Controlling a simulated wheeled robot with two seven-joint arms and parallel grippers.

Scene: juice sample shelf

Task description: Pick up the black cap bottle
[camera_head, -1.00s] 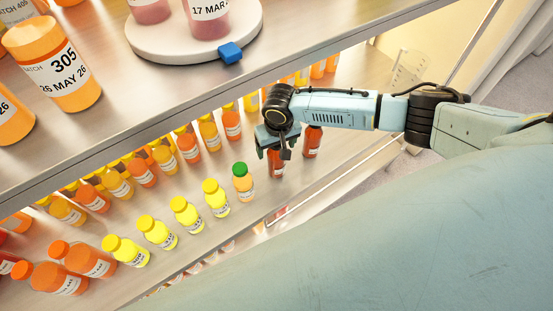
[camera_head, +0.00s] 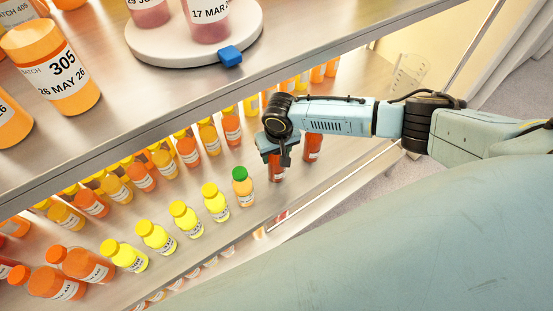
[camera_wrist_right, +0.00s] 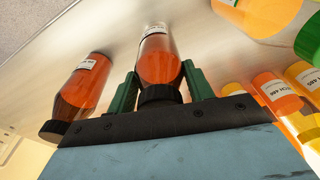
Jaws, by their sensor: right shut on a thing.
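An orange-red bottle (camera_head: 277,172) stands on the lower shelf, with its top hidden by my right gripper (camera_head: 277,158) in the head view. The right wrist view shows the bottle (camera_wrist_right: 160,60) with its black cap (camera_wrist_right: 160,95) between the two green fingers of the right gripper (camera_wrist_right: 160,72). The gripper is shut on this bottle. A second bottle with a black cap (camera_wrist_right: 82,88) stands beside it, apart from the fingers; it also shows in the head view (camera_head: 313,146). My left gripper is not in view.
A green-capped bottle (camera_head: 243,187) and several yellow bottles (camera_head: 215,203) line the lower shelf to the left. Orange bottles stand behind. The upper shelf (camera_head: 200,95) overhangs, holding a round white stand (camera_head: 160,48). The shelf's front edge is close to the gripped bottle.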

